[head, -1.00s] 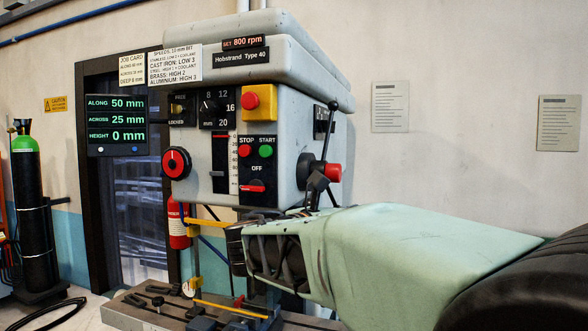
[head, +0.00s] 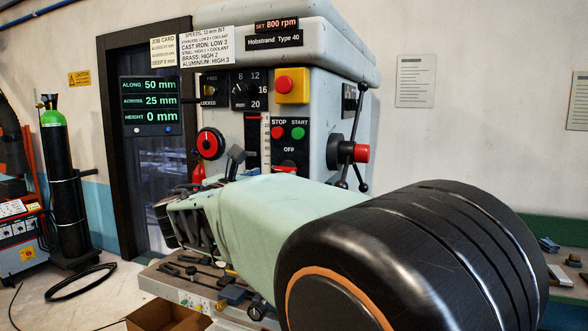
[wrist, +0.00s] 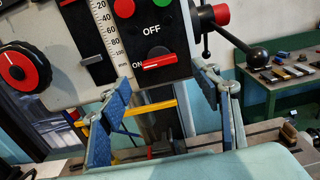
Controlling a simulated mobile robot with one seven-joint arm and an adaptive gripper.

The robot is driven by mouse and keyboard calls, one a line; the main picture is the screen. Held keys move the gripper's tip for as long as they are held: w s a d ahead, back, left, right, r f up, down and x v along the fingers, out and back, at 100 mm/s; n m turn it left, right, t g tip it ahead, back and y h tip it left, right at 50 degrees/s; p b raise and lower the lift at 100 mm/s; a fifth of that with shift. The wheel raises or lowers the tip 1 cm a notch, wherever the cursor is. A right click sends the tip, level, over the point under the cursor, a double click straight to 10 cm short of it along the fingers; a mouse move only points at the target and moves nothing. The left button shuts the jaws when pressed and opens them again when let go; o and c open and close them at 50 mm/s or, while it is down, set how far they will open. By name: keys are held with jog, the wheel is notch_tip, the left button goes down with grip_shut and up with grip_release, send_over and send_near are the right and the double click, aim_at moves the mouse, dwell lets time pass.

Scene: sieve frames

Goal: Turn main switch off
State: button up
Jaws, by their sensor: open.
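The main switch is a red lever (wrist: 161,64) on a black panel, with OFF printed above it and ON at its left. The lever lies nearly level, its left end by ON. In the head view the red lever (head: 288,164) shows only in part, as my arm covers the panel's lower edge. My gripper (wrist: 163,82) is open and empty. Its fingers stand apart left and right, below the lever, with no visible contact. In the head view one finger (head: 235,160) shows against the machine's front.
Above the lever are the red stop button (head: 278,133) and green start button (head: 298,133). A red knob (head: 209,144) sits left, and a black-handled feed lever (head: 354,152) with a red hub sticks out right. A machine table (head: 190,290) lies below.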

aim_at(284, 171)
jog(key=p+x, duration=0.1)
jog(key=x, duration=0.5)
jog(key=shift+w, duration=0.4)
jog(key=c, duration=1.2)
jog(key=shift+o, duration=0.2)
